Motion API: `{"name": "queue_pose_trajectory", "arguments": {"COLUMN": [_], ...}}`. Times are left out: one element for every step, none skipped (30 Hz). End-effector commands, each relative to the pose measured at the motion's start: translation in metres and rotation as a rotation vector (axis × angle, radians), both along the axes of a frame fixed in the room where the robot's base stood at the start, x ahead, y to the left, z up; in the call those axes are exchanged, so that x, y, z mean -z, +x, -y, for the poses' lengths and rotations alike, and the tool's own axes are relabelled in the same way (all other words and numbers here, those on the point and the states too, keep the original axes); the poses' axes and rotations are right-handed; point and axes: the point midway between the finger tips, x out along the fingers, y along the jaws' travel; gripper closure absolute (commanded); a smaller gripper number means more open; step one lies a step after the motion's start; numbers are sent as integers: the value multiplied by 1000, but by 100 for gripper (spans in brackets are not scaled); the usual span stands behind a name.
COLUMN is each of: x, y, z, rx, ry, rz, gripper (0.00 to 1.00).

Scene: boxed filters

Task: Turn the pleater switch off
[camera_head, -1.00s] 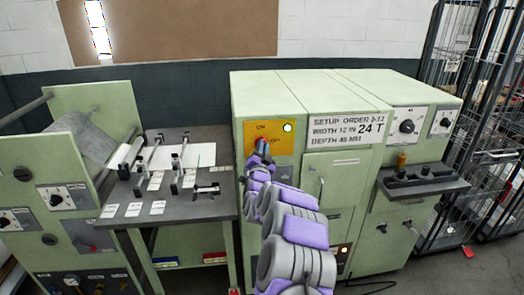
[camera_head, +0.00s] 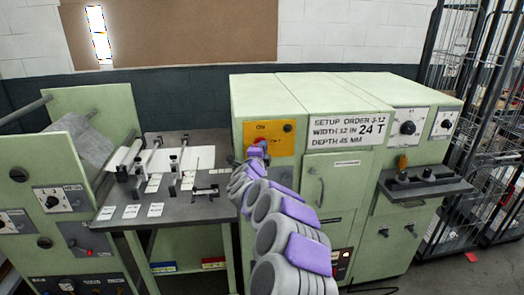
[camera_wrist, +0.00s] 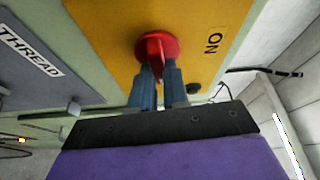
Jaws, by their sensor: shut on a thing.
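The pleater switch is a red rotary knob (camera_wrist: 157,46) on a yellow-orange plate (camera_wrist: 112,40) with an "ON" label (camera_wrist: 212,43) beside it in the wrist view. My gripper (camera_wrist: 159,78) has its two blue-grey fingers closed on either side of the knob's raised grip. In the head view the gripper (camera_head: 257,152) reaches the yellow plate (camera_head: 284,141) on the green cabinet, and the knob is mostly hidden behind it. A round lamp (camera_head: 288,127) at the plate's upper right is dark.
A sign reading "24 T" (camera_head: 349,128) and a cabinet door (camera_head: 330,185) are right of the plate. A control shelf (camera_head: 425,186) juts out at right, before black wire cages (camera_head: 485,130).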

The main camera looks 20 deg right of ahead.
Motion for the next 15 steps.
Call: {"name": "queue_pose_trajectory", "arguments": {"x": [4,5,5,5,5,5,6,6,6,6,6,6,7,7,7], "y": [-1,-1,-1,-1,-1,-1,-1,-1,-1,-1,-1,-1,-1,-1,-1], "z": [1,1,1,1,1,1,1,1,1,1,1,1,1,1,1], "rx": [2,2,2,2,2,3,3,3,3,3,4,4,4,4,4], "ry": [28,41,56,64,73,84,91,97,103,108,111,114,116,117,118], "rz": [2,5,9,11,13,16,18,20,21,22,23,24,23,25,24], "gripper": [100,100,100,100,100,100,100,100,100,100,100,100,100,100,100]}}
